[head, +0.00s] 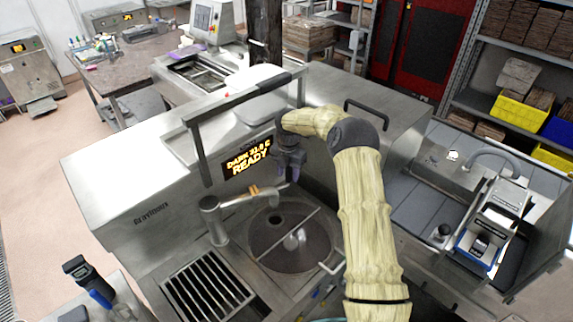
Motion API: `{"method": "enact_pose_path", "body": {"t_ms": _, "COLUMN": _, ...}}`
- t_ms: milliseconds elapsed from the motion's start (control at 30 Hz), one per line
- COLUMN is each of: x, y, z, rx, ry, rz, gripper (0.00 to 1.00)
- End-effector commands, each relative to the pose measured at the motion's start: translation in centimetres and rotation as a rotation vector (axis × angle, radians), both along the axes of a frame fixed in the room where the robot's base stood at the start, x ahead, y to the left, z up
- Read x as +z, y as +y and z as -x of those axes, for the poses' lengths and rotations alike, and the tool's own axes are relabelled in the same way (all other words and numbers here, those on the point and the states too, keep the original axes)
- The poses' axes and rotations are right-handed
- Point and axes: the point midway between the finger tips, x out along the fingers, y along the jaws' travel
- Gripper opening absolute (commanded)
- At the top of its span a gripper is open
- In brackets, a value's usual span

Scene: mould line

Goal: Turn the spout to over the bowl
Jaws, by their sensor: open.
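The metal spout (240,198) reaches right from an upright post (213,222) on the machine's front deck. An orange piece (255,190) shows near its outer end. The round dark bowl (265,250) is set into the deck, right of and nearer than the post, with a thin bar across it and a pale shiny part inside. The spout's end shows by the bowl's back left rim; I cannot tell whether it is over the bowl. My gripper (291,172) is open and points down, just right of the spout's end and behind the bowl. No contact is clear.
A lit display (248,160) on the machine's front panel is close behind the spout. A raised bar frame (240,98) stands above the panel. A slotted grate (208,290) lies left of the bowl. A sink bench (425,205) is at right. My arm hides part of the deck.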

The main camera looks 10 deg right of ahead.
Motion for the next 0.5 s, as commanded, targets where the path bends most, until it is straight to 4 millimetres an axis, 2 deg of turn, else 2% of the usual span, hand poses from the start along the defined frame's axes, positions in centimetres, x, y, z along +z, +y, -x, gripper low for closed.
{"method": "enact_pose_path", "body": {"t_ms": 167, "x": 1.5, "y": 0.0, "z": -0.1, "rx": -0.001, "ry": -0.005, "rz": 0.0, "gripper": 0.42}}
{"method": "enact_pose_path", "body": {"t_ms": 500, "x": 7.9, "y": 0.0, "z": -0.1, "rx": -0.001, "ry": -0.006, "rz": -0.001, "gripper": 0.42}}
